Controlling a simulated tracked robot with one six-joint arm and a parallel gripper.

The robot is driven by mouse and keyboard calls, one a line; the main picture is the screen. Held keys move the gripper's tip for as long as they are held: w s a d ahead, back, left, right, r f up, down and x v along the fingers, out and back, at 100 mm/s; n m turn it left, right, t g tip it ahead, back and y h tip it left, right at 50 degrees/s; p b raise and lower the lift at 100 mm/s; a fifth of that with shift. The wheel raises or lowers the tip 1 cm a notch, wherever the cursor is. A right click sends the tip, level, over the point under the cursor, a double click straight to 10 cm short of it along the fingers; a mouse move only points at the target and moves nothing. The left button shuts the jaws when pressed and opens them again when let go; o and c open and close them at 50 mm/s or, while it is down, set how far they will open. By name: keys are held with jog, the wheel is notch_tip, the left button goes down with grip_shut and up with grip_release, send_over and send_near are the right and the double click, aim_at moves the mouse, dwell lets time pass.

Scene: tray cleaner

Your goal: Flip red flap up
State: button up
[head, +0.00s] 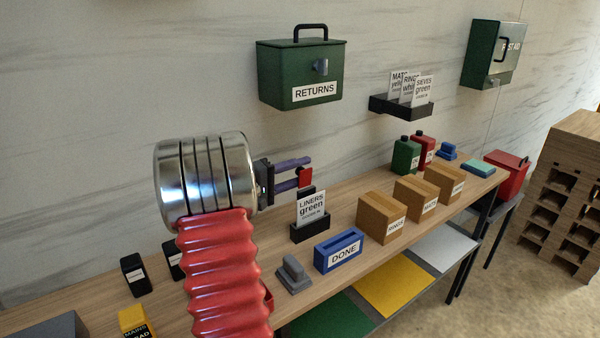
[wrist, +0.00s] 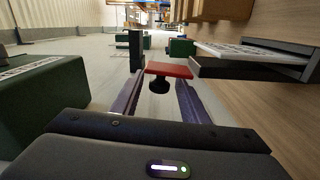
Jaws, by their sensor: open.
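The red flap (head: 306,177) is a small red plate just above the card holder marked LINERS green (head: 311,208) on the bench. In the wrist view the red flap (wrist: 170,70) lies flat across the picture, with a dark round knob under its near edge. My gripper (head: 302,171) reaches in from the left with its purple fingers apart. In the wrist view my gripper (wrist: 165,82) has one finger on either side of the flap and knob, at the fingertips. I cannot tell whether they touch. The flap's mounting is partly hidden.
A green RETURNS box (head: 300,75) hangs on the wall above. A blue DONE holder (head: 339,250) and a grey block (head: 293,275) stand in front on the bench (head: 240,318). Cardboard boxes (head: 381,217) stand to the right.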

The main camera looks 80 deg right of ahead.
jog(key=shift+c, duration=0.6)
jog(key=c, duration=0.9)
jog(key=shift+w+d+f+n, duration=0.25)
jog(key=shift+f+n, duration=0.15)
jog(key=shift+n, duration=0.7)
jog(key=shift+w+d+f+n, duration=0.2)
jog(key=shift+f+n, duration=0.15)
jog(key=shift+n, duration=0.75)
jog(key=o, duration=1)
jog(key=shift+r, duration=0.1)
jog(key=v, duration=1.4)
jog(key=shift+d, duration=0.1)
